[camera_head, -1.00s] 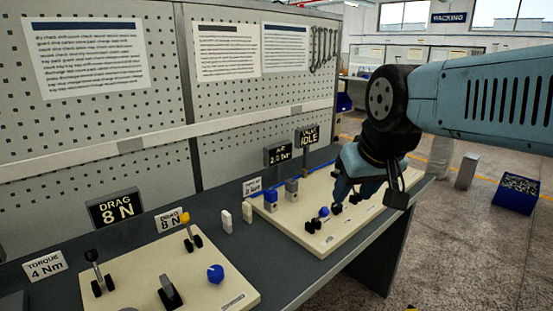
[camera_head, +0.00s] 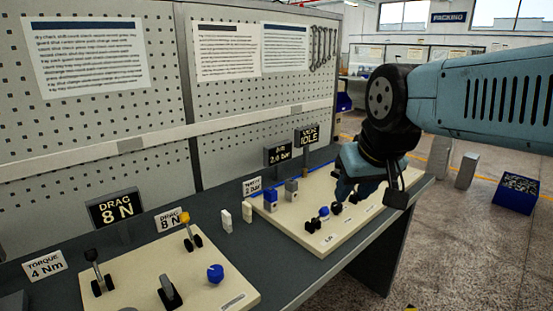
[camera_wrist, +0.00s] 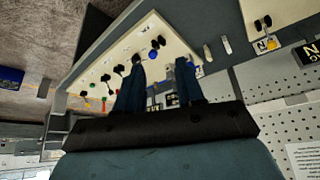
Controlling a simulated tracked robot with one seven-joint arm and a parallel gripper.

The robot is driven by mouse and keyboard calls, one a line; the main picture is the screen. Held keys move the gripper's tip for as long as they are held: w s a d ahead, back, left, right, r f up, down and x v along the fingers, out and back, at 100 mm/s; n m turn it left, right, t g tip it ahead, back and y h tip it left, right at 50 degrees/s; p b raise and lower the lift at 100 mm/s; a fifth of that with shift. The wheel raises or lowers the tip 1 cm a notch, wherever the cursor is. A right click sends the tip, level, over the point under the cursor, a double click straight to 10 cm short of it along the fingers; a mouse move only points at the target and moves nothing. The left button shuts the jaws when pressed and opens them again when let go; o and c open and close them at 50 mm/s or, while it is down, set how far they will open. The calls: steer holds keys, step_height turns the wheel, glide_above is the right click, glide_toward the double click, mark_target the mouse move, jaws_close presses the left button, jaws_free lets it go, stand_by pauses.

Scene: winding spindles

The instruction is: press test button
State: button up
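A cream control panel (camera_head: 320,245) lies on the right part of the dark bench, with a blue knob (camera_head: 324,211) and black levers. My gripper (camera_head: 357,196) hangs low over this panel, just right of the blue knob, and hides part of it. In the wrist view my gripper (camera_wrist: 160,75) has its two dark blue fingers apart, with no object held between them. The panel labels are too small to read, so I cannot tell which is the test button.
A second cream panel (camera_head: 135,290) with levers is at the left. A pegboard (camera_head: 240,110) stands behind the bench.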

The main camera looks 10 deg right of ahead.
jaws_close()
stand_by(1.4)
